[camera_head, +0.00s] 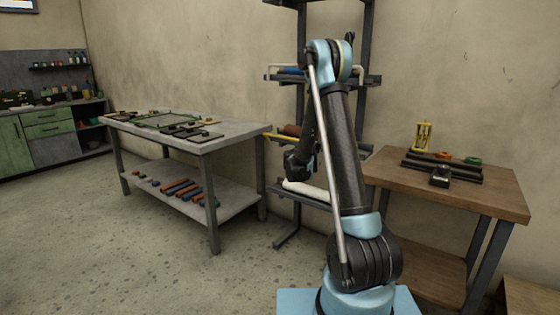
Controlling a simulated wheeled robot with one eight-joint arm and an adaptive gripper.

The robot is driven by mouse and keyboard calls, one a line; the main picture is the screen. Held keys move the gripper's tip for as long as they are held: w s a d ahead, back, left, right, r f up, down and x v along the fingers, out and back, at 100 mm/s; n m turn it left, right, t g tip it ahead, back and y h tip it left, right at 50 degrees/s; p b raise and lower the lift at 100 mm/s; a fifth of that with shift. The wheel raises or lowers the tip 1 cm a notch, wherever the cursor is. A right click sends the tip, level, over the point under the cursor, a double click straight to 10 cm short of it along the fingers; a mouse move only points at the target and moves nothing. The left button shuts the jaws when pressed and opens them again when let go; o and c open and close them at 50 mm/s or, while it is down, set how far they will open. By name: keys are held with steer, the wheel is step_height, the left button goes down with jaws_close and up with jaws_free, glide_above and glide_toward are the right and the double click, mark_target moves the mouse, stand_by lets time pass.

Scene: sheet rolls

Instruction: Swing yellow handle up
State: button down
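A thin yellow bar (280,139) sticks out to the left at the middle of the dark shelf rack; it looks like the yellow handle. Its right end runs behind my arm, so where it joins the rack is hidden. My arm stands in front of the rack, with its far end bent down and to the left. My gripper (297,166) shows only as a small dark shape below the bar, apart from it in the picture. I cannot make out its fingers or anything held.
The rack (300,95) holds rolls, including a white roll (308,189) low down. A grey worktable (232,134) with tools stands left. A wooden table (500,192) at right carries a yellow wire frame (423,136) and dark bars. Floor is clear at front left.

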steer(key=shift+w+d+r, duration=0.35)
steer(key=shift+w+d, duration=0.45)
steer(key=shift+w, duration=0.05)
steer(key=shift+w+d+r, duration=0.35)
steer(key=shift+w+d, duration=0.4)
steer(key=shift+w, duration=0.05)
steer(key=shift+x, duration=0.85)
steer(key=shift+s+f, duration=0.15)
steer(key=v, duration=1)
steer(key=shift+w+a, duration=0.25)
steer(key=shift+f, duration=0.15)
